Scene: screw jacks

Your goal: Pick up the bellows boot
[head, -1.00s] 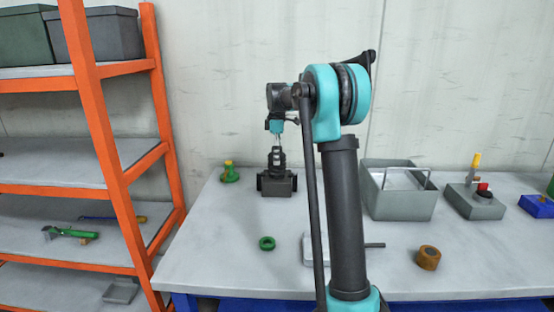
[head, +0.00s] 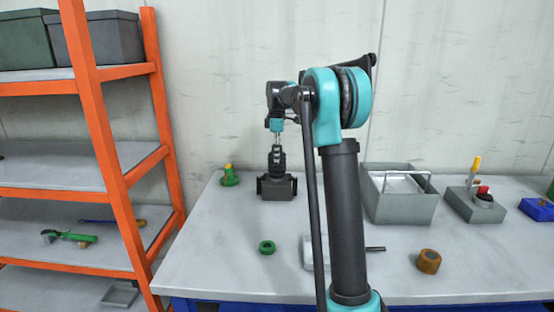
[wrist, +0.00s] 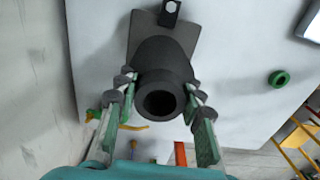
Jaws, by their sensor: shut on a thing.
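The bellows boot (head: 277,160) is a dark, ribbed, hollow piece, upright at the back left of the bench. My gripper (head: 279,137) points down at its top from above. In the wrist view, my gripper (wrist: 160,112) has its fingers on both sides of the boot (wrist: 165,68), shut on it, and the boot's round opening faces the camera. A dark block-like holder (head: 277,188) with side lugs stands under the boot. I cannot tell whether the boot's lower end still touches it.
A green piece with a yellow top (head: 229,176) stands left of the holder. A green ring (head: 267,247) and a brown ring (head: 429,261) lie nearer the front. A grey bin (head: 400,205) stands right of my arm. An orange shelf rack (head: 110,170) borders the bench's left.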

